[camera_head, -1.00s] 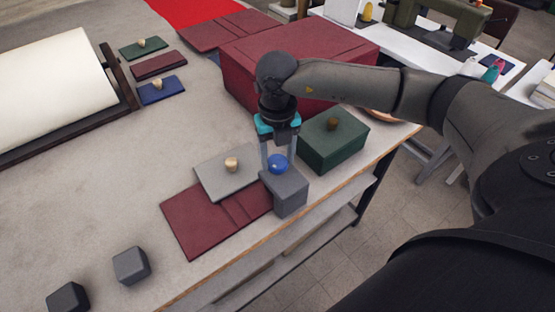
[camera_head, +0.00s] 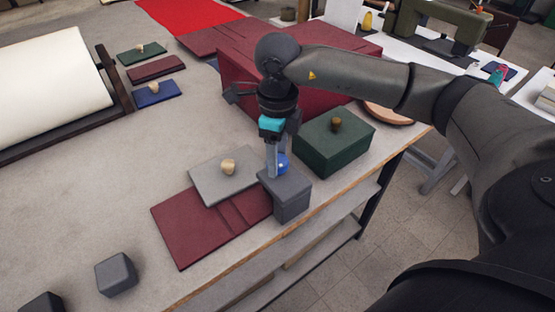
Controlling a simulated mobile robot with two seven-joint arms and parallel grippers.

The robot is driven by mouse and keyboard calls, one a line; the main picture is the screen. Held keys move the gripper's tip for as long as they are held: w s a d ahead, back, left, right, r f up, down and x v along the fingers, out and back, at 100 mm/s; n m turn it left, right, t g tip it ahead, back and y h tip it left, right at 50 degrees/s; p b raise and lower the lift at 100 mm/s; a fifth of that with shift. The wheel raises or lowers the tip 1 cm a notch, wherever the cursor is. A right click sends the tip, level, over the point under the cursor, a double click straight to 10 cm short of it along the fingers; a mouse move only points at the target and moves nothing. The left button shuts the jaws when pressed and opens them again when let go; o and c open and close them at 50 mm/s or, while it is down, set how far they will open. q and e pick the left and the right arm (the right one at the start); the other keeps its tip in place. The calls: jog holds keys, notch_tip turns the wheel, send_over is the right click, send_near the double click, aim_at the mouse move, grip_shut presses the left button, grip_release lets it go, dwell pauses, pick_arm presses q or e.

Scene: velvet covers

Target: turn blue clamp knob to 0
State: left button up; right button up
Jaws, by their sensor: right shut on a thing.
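The blue clamp knob (camera_head: 283,164) is a small round ball on top of a grey block (camera_head: 288,192). The block stands at the table's front edge, beside a dark red folded cover (camera_head: 208,222). My right gripper (camera_head: 277,166) points down from above and is shut on the blue knob. Its fingers partly hide the knob. No scale or 0 mark can be made out on the block. My left gripper is not in view.
A green box (camera_head: 336,146) with a wooden knob stands just right of the gripper. A big dark red box (camera_head: 235,85) is behind. A grey plate (camera_head: 212,181) with a wooden knob lies left. A loose grey block (camera_head: 115,273) sits front left. The table's left middle is clear.

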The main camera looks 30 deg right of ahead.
jog(key=shift+n+b, duration=0.55)
jog(key=shift+n, duration=0.55)
jog(key=shift+r, duration=0.1)
jog(key=o, duration=1.4)
jog(key=shift+c, duration=0.2)
notch_tip(320, 180, up, 15)
jog(key=p, duration=0.1)
jog(key=shift+p, duration=0.35)
